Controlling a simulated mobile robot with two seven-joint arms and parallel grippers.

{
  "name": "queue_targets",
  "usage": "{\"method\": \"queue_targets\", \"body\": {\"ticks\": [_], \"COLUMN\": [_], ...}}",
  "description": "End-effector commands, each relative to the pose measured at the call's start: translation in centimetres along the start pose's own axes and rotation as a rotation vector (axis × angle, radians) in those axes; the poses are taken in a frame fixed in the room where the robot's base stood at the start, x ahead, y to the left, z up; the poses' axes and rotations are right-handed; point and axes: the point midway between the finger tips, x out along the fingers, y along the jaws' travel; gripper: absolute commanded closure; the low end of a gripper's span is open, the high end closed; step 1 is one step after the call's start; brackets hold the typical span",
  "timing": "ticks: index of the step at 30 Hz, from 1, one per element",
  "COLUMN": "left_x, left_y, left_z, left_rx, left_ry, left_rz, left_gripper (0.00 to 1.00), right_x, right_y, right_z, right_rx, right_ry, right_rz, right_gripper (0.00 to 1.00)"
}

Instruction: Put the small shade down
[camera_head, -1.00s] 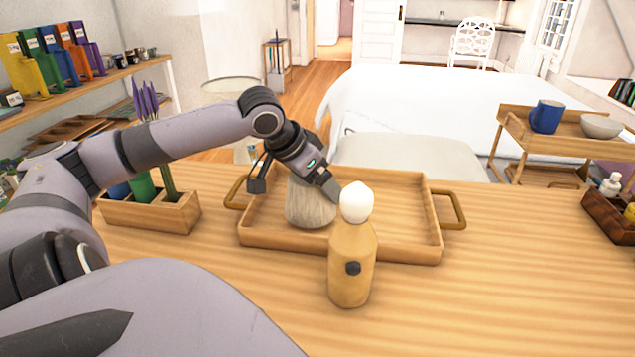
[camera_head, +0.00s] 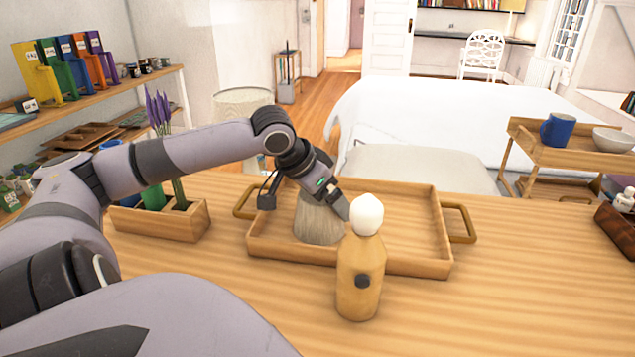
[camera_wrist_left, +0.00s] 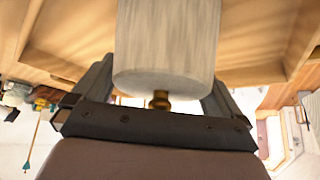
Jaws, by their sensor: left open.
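The small shade (camera_head: 318,222), grey-beige and fabric-like, stands on the wooden tray (camera_head: 415,258) toward its left side. My left gripper (camera_head: 335,203) is at the shade's top, tilted down from above. In the left wrist view the shade (camera_wrist_left: 167,40) lies between my two open fingers, with a small brass knob (camera_wrist_left: 160,100) at its near end. The fingertips are partly hidden by the shade, so contact cannot be told. A wooden lamp base (camera_head: 360,280) with a round white bulb (camera_head: 367,214) stands upright on the table in front of the tray. My right gripper is not in view.
A wooden holder (camera_head: 160,222) with purple-tipped stems stands left of the tray. The tray's right half is empty, and the table (camera_head: 520,290) to its right is mostly clear. A side stand (camera_head: 575,150) with a blue mug (camera_head: 557,130) and bowl is beyond.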

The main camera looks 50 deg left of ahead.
Motion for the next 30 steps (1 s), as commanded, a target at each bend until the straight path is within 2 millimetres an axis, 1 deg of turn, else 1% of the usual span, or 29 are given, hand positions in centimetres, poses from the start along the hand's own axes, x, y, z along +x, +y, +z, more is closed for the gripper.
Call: {"method": "queue_targets", "body": {"ticks": [1,5,15,23,24,30], "left_x": [-0.5,-0.8,-3.2,-6.5,-7.4,-10.6], "left_y": [0.0,0.1,0.0,0.0,0.0,0.0], "left_z": [-0.4,-0.2,-0.1,-0.2,-0.3,-0.3], "left_rx": [0.001,0.000,-0.001,0.000,0.000,0.000], "left_ry": [0.004,0.000,0.000,0.002,0.004,0.004], "left_rz": [-0.001,0.002,0.001,0.001,0.002,0.000], "left_gripper": [0.00,0.00,0.00,0.00,0.00,0.00], "right_x": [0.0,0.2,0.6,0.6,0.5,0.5], "right_y": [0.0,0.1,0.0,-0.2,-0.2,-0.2], "right_z": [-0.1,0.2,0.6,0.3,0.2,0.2], "right_rx": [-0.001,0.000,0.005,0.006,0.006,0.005], "right_ry": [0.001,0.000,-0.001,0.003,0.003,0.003], "right_rz": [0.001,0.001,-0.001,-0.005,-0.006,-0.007], "right_gripper": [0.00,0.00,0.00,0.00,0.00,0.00]}}
